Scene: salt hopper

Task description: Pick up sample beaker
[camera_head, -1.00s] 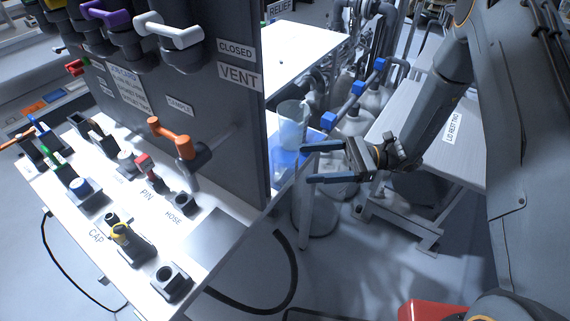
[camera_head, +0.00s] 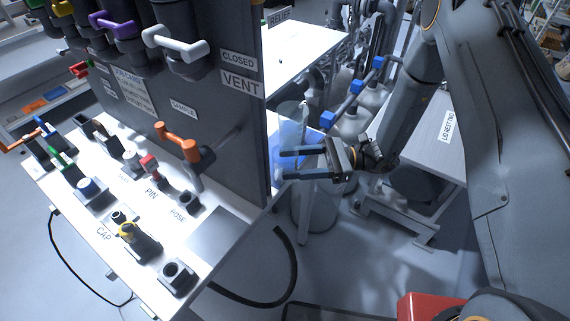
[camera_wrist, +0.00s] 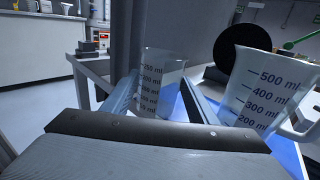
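My gripper (camera_head: 285,163) is open and level, fingers pointing left toward the dark panel in the head view. In the wrist view a small clear beaker (camera_wrist: 158,84) with dark millilitre marks stands upright between or just beyond the two fingers. Gaps show beside it, and I see no firm contact. A larger clear jug (camera_wrist: 262,92) with a handle and marks to 500 ml stands just right of the right finger. In the head view a clear vessel (camera_head: 291,122) shows behind the fingers; I cannot tell which of the two it is.
A blue surface (camera_head: 283,150) lies under the vessels. The dark panel (camera_head: 225,120) with an orange handle (camera_head: 178,142) stands close left of the fingertips. A white bench (camera_head: 450,150) is at right, and a white table (camera_head: 310,45) lies behind. A black round thing (camera_wrist: 240,55) is behind the jug.

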